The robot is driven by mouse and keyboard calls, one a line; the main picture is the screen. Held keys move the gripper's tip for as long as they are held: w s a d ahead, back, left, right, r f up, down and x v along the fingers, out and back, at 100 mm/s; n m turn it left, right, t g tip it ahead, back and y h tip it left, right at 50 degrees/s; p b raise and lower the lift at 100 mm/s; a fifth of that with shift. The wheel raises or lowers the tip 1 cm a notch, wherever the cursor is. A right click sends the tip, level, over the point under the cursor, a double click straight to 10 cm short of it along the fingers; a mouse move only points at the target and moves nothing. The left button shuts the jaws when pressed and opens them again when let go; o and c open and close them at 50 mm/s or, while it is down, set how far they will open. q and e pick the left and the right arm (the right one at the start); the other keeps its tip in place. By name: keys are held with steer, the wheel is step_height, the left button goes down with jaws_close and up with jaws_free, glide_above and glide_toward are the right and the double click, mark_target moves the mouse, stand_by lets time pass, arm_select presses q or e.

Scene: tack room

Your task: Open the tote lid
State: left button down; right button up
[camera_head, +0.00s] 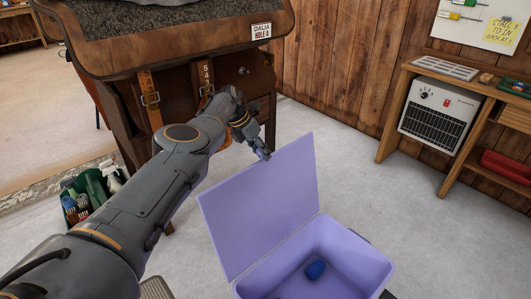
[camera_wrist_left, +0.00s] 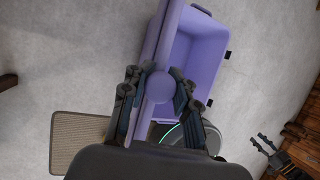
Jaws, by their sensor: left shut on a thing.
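The purple tote (camera_head: 372,262) stands on the floor with its lid (camera_head: 262,205) raised, leaning up and back from the left rim. A blue object (camera_head: 315,269) lies inside. My left gripper (camera_head: 262,150) is at the lid's upper edge. In the left wrist view, the fingers of my left gripper (camera_wrist_left: 158,105) close around a rounded tab (camera_wrist_left: 158,87) on the lid edge (camera_wrist_left: 165,35), and the open tote (camera_wrist_left: 208,48) lies beyond. My right gripper (camera_wrist_left: 268,145) shows small and dark at the right of that view, its fingers apart and holding nothing visible.
A wooden saddle stand (camera_head: 120,90) with hanging straps is behind my left arm. A green caddy (camera_head: 92,187) of brushes and bottles stands on the floor at left. A wooden bench (camera_head: 398,112) with a heater (camera_head: 437,112) is at right. Floor around the tote's right is clear.

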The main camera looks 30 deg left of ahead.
arm_select(q)
steer(key=shift+w+a+r, duration=0.15)
steer(key=shift+r, duration=0.2)
steer(key=c, duration=1)
jaws_free()
steer(key=shift+c, duration=0.2)
steer(key=shift+s, duration=0.2)
steer(key=shift+f, duration=0.15)
steer(key=v, duration=1.2)
